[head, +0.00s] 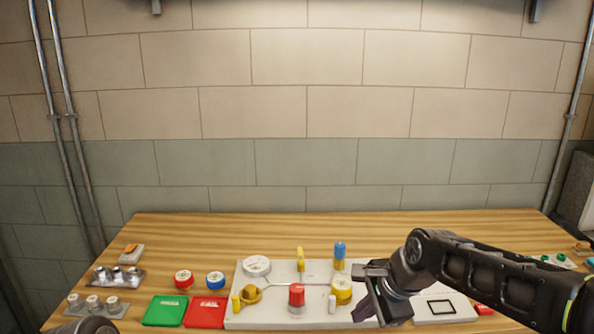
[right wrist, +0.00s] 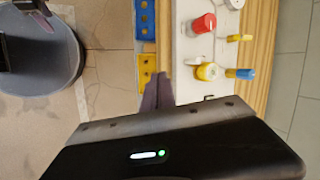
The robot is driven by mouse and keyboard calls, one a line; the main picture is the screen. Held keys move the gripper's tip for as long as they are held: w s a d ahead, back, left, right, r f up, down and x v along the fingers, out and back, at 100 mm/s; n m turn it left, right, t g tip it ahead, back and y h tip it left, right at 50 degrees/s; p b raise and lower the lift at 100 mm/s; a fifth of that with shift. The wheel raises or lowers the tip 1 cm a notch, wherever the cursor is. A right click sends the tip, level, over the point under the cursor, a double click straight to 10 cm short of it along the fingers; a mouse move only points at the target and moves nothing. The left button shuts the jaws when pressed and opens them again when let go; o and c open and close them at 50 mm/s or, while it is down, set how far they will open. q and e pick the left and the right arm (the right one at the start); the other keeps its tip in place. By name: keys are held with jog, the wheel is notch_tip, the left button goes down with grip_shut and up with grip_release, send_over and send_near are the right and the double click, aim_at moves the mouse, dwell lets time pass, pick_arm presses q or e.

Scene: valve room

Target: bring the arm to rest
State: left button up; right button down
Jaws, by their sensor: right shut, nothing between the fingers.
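My right arm comes in from the right in the head view, over the right part of the wooden table. Its right gripper (head: 366,306) is beside the right end of the white valve board (head: 262,320), pointing down. The right wrist view shows its fingers (right wrist: 158,92) together and empty, apart from the valves. A dark piece at the bottom left of the head view looks like part of my left arm.
The board bears a red knob (head: 296,296), a yellow valve (head: 341,290) and a blue-topped handle (head: 339,251). Green (head: 165,311) and red (head: 205,312) trays lie at left. A white plate with a black frame (head: 440,307) lies at right. The table's back strip is clear.

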jog(key=s+a+f+n, duration=0.3)
jog(key=f+n, duration=0.3)
jog(key=f, duration=0.7)
jog(key=s+a+f+n, duration=0.25)
jog(key=f+n, duration=0.35)
jog(key=f, duration=0.7)
jog(key=s+f+g, duration=0.2)
jog(key=s+f, duration=0.5)
jog(key=s, duration=0.3)
jog(key=s+f+n+g, duration=0.1)
jog(key=s+f, duration=0.6)
jog(key=s, duration=0.4)
jog(key=shift+s+f+g+y, duration=0.15)
jog(key=shift+f+g+y, duration=0.1)
jog(key=shift+g+y, duration=0.15)
